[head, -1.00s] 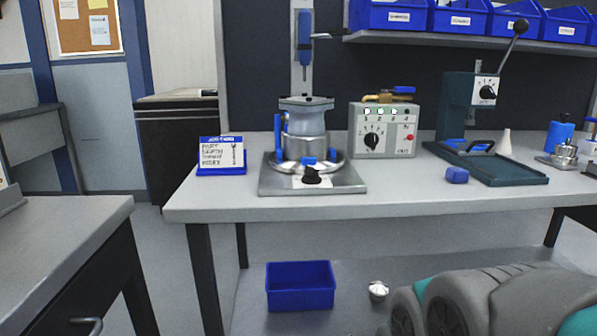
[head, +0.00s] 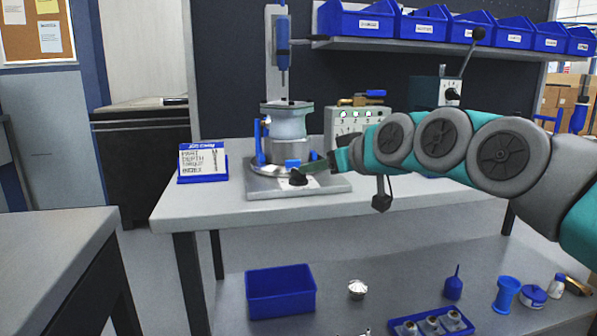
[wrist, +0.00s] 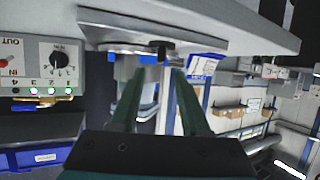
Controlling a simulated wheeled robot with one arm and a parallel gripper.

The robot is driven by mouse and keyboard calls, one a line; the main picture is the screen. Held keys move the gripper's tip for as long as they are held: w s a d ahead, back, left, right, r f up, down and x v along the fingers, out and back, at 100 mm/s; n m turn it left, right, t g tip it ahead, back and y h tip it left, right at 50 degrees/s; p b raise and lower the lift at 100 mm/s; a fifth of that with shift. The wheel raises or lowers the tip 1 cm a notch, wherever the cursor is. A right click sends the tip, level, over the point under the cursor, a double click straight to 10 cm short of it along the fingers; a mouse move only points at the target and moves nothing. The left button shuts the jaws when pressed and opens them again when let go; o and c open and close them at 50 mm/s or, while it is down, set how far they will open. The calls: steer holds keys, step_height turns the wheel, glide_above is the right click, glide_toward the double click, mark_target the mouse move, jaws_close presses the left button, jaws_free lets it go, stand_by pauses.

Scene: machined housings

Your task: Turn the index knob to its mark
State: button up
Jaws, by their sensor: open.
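The black index knob (head: 299,178) sits on the front of the grey fixture base plate (head: 262,190) on the bench. It also shows, upside down, in the wrist view (wrist: 162,50). A machined housing (head: 288,125) stands upright on the fixture behind it. My gripper (head: 314,168) reaches in from the right, close to the knob. In the wrist view my gripper (wrist: 157,76) is open, its two dark green fingers apart with nothing held. The knob appears just above the gap between the fingertips; I cannot tell whether they touch it. The knob's mark is too small to read.
A control box (head: 345,120) with a dial stands right of the fixture, partly behind my arm. A card on a blue stand (head: 203,163) is at left. A vertical press (head: 283,45) rises behind the housing. A blue bin (head: 281,293) is on the lower shelf.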

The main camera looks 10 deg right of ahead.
mark_target(298, 176)
steer(key=x, duration=0.6)
steer(key=shift+w+a+f+p, duration=0.15)
steer(key=shift+w+a+p, duration=0.05)
steer(key=shift+p, duration=0.15)
jaws_close()
